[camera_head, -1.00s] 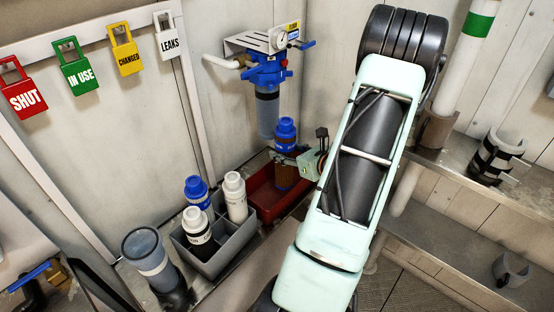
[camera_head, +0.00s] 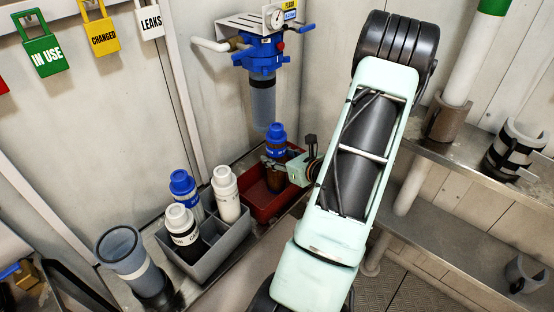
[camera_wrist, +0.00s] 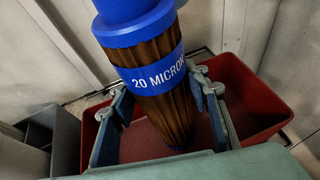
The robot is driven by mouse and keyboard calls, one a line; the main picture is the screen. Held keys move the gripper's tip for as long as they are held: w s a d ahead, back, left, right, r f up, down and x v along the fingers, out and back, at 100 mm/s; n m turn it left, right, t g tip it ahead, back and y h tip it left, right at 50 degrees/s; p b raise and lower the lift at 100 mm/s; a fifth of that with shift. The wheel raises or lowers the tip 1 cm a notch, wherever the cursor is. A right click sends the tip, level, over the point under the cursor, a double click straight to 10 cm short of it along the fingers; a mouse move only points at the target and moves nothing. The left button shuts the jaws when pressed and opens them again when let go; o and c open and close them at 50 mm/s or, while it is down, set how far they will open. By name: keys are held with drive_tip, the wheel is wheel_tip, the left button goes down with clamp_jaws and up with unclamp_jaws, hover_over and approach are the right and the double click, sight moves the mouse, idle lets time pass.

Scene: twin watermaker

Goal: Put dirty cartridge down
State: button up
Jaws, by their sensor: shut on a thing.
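The dirty cartridge has a blue cap (camera_head: 276,132) and a brown pleated body. In the wrist view the cartridge (camera_wrist: 165,115) is large, with a blue "20 MICRON" band, and stands nearly upright. My gripper (camera_head: 273,162) is shut on it, and one finger shows on each side of it in the wrist view (camera_wrist: 160,98). The cartridge's lower end is down inside the red tray (camera_head: 262,207), which also shows in the wrist view (camera_wrist: 252,90). Whether its bottom touches the tray floor I cannot tell.
A grey divided caddy (camera_head: 205,262) beside the red tray holds two white-capped bottles (camera_head: 226,195) and a blue-capped one (camera_head: 183,187). A blue-headed filter housing (camera_head: 262,95) hangs on the wall above the tray.

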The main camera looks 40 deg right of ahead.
drive_tip(key=shift+f, duration=0.15)
drive_tip(key=o, duration=1.4)
drive_tip(key=shift+r, duration=0.4)
drive_tip(key=p+v, duration=0.1)
drive_tip(key=v, duration=1.1)
drive_tip(key=shift+f, duration=0.15)
